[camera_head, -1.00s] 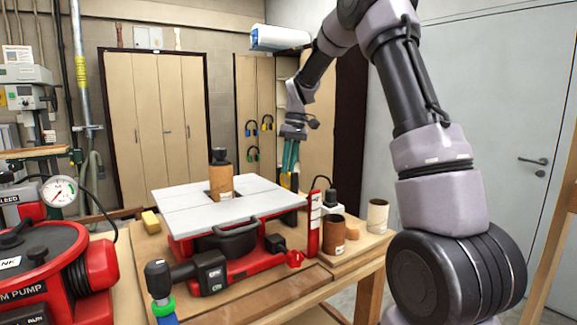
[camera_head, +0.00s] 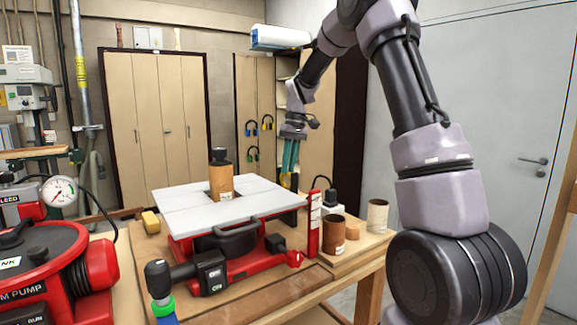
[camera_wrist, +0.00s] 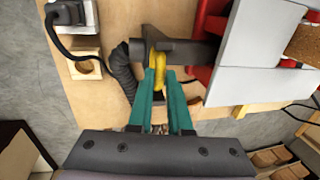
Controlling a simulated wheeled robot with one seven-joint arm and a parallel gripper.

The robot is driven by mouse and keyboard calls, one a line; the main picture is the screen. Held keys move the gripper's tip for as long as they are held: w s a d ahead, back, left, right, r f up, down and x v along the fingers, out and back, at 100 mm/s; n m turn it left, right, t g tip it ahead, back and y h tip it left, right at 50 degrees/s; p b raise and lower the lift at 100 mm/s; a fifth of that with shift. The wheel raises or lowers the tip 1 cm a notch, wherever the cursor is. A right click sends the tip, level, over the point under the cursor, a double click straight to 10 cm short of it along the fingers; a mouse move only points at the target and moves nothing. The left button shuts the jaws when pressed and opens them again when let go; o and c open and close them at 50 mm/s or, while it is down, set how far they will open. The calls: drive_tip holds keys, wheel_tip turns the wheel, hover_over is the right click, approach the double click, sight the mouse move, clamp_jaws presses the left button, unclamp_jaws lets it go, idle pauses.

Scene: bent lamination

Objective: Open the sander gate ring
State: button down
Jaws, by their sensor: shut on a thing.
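The sander (camera_head: 235,225) is a red machine with a light grey table top, standing on the wooden bench. The yellow gate ring (camera_wrist: 157,58) sits by the dark dust pipe (camera_wrist: 190,51) at the sander's side in the wrist view. A small part of the yellow shows below my fingers in the head view (camera_head: 285,181). My gripper (camera_wrist: 161,80) has teal fingers and is shut on the ring, with the ring's far part showing beyond the fingertips. In the head view my gripper (camera_head: 289,168) points down behind the sander's right rear corner.
A black corrugated hose (camera_wrist: 122,72) runs left of my fingers. A black plug (camera_wrist: 68,14) and cord lie near it. A dark spindle with a brown sleeve (camera_head: 220,180) stands up through the sander table. Brown sleeves (camera_head: 333,232) stand at the bench's right.

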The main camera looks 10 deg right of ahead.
idle(0.5)
wheel_tip(320, 180, up, 6)
drive_tip(key=shift+f, duration=0.15)
drive_tip(key=c, duration=0.8)
unclamp_jaws()
drive_tip(key=shift+c, duration=0.2)
wheel_tip(320, 180, up, 10)
drive_tip(key=d, duration=0.2)
drive_tip(key=shift+w+r, duration=0.25)
drive_tip(key=shift+w, duration=0.15)
